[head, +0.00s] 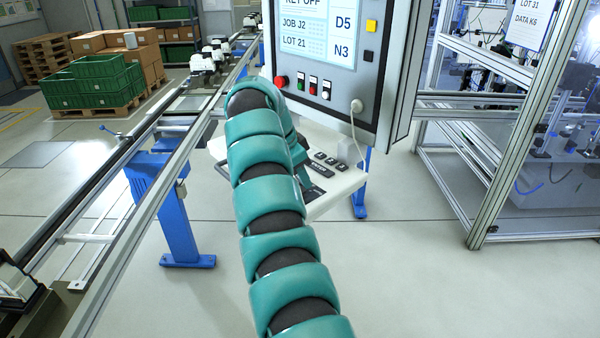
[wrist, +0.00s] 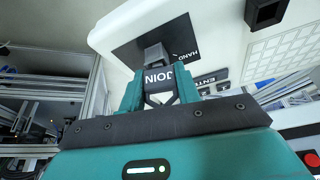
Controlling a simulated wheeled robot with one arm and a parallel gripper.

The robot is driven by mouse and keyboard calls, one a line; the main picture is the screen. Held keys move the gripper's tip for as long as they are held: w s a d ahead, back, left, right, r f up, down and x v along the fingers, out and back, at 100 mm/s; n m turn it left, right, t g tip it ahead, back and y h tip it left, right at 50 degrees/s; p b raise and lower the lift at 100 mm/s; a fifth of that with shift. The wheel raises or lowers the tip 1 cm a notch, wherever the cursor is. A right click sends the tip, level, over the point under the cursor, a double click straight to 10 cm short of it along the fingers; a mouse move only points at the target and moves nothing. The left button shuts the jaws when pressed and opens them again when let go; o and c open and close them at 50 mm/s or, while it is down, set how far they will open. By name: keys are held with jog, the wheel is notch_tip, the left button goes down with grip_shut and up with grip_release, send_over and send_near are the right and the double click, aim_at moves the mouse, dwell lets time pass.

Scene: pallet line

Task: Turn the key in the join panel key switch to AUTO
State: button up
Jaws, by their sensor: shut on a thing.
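In the wrist view my gripper (wrist: 160,98) is shut on the key (wrist: 158,76), a dark piece whose bow carries the upside-down word JOIN. The word HAND shows on the plate to the right of the key. No AUTO mark can be made out, and the key's exact turn is hard to read. In the head view my teal arm hides the key and most of my gripper at the console (head: 343,183).
The grey panel (head: 382,75) above the console has a screen (head: 315,35), whose cut-off top line appears to read KEY OFF, a red button (head: 281,81) and a hanging cable (head: 356,106). A rail line (head: 150,175) runs left. An aluminium frame (head: 510,130) stands right.

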jog(key=shift+r+m+g+h+p, duration=0.1)
jog(key=shift+m+g+h+p, duration=0.3)
jog(key=shift+m+p, duration=1.6)
jog(key=shift+m+g+p, duration=0.5)
jog(key=shift+m+p, duration=0.1)
jog(key=shift+p, duration=2.85)
jog(key=o, duration=1.1)
jog(key=shift+c, duration=0.2)
jog(key=shift+o, duration=0.4)
jog(key=o, duration=0.4)
jog(key=shift+d, duration=0.1)
